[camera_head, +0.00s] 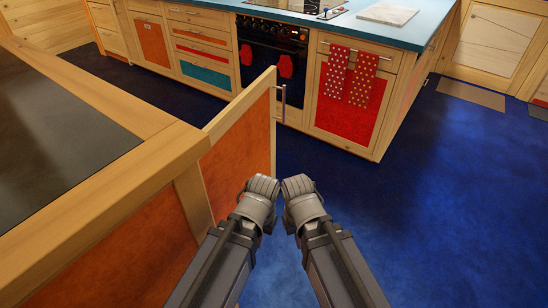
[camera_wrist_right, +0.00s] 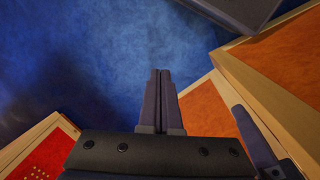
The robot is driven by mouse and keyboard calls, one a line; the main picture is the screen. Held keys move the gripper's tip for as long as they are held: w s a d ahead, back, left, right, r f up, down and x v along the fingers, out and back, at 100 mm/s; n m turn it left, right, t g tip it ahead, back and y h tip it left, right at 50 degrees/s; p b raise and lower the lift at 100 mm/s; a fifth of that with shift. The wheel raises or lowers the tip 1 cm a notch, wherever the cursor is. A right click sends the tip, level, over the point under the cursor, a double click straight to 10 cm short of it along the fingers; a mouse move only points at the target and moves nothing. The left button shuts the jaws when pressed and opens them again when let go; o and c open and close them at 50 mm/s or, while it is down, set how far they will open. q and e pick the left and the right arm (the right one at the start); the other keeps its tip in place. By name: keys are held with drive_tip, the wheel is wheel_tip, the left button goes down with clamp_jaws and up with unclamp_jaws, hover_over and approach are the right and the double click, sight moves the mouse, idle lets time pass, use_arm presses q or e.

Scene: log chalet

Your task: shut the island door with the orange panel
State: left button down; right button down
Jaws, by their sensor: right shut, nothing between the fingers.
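The island door (camera_head: 240,146) stands open, jutting out from the island's corner toward the stove. Its orange panel faces me, and its metal handle (camera_head: 283,102) sits at the far, free edge. In the right wrist view the door (camera_wrist_right: 268,125) is at the right. My right gripper (camera_head: 297,184) is to the right of the door, over blue floor; its fingers (camera_wrist_right: 160,100) are together and empty, apart from the door. My left arm's end (camera_head: 262,187) overlaps the door's lower right in the picture; contact cannot be told. Its fingers are not clear.
The wooden island (camera_head: 105,205) with a dark top fills the left. A counter with a blue top (camera_head: 300,20) stands across the aisle, with a black oven (camera_head: 270,75) and a red-panelled cabinet (camera_head: 345,115) hung with dotted towels. Blue floor (camera_head: 455,190) is clear to the right.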

wheel_tip(320, 180, down, 15)
drive_tip(key=w+d+b, duration=0.2)
drive_tip(key=b, duration=1)
drive_tip(key=m+t+y+b, duration=0.6)
drive_tip(key=m+t+y, duration=0.2)
drive_tip(key=m+t, duration=0.9)
approach(270, 134)
drive_tip(key=w+d, duration=0.2)
drive_tip(key=w, duration=0.2)
drive_tip(key=a, duration=0.1)
drive_tip(key=w+a, duration=0.1)
drive_tip(key=a, duration=0.1)
drive_tip(key=shift+w, duration=0.1)
drive_tip(key=shift+w+a, duration=0.2)
drive_tip(key=shift+a, duration=0.35)
